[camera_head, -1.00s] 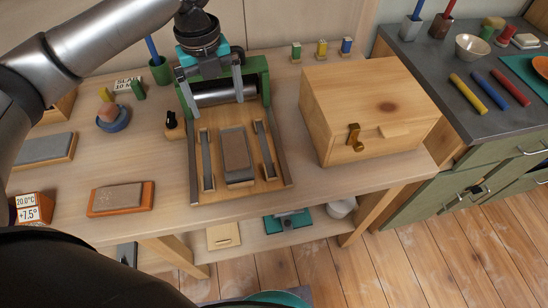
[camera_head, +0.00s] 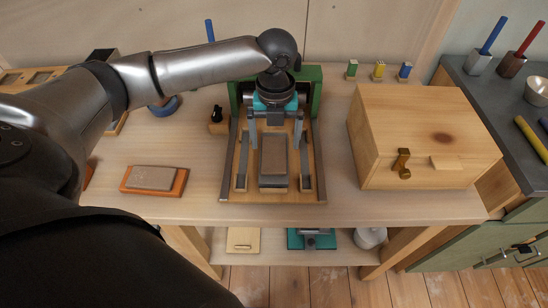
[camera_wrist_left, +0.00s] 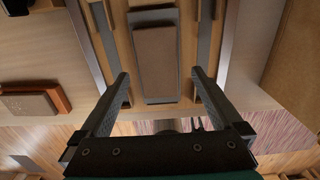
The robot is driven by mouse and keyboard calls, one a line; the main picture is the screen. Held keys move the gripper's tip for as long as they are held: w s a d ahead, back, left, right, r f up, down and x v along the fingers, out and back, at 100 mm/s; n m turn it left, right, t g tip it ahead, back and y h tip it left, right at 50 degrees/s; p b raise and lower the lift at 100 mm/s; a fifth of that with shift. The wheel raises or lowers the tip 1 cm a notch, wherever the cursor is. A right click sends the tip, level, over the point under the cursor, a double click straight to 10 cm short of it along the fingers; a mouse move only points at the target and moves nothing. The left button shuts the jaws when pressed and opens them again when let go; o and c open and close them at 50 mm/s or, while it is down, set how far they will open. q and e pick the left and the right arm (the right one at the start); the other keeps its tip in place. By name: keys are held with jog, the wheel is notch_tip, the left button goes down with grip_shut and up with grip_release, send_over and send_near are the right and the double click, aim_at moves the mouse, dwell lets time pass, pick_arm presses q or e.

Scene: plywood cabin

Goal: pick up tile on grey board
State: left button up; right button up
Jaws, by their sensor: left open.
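A brown-grey tile (camera_head: 273,153) lies on a narrow grey board (camera_head: 272,182) in the wooden bed of a green-framed roller press. In the left wrist view the tile (camera_wrist_left: 155,55) lies lengthwise, with the grey board (camera_wrist_left: 154,15) showing around it. My left gripper (camera_head: 275,138) is open and empty, pointing down over the far part of the tile. In the left wrist view its fingertips (camera_wrist_left: 160,73) are spread wider than the tile, one toward each side, apart from it. My arm and gripper hide much of the roller. My right gripper is not in view.
Grey side rails (camera_head: 304,165) flank the board. Another tile (camera_head: 152,177) lies on an orange board (camera_head: 127,183) to the left. A wooden box (camera_head: 420,135) stands to the right. Small coloured blocks stand at the back. The table front is clear.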

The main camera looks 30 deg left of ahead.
aim_at(274, 153)
pick_arm(q)
notch_tip(274, 153, down, 4)
jog(key=shift+s+a+f+b, duration=0.1)
jog(key=shift+s+a+b, duration=0.05)
jog(key=shift+b, duration=0.6)
jog(key=shift+f, duration=0.3)
jog(key=shift+c, duration=1)
jog(key=c, duration=1.2)
jog(key=shift+r, duration=0.1)
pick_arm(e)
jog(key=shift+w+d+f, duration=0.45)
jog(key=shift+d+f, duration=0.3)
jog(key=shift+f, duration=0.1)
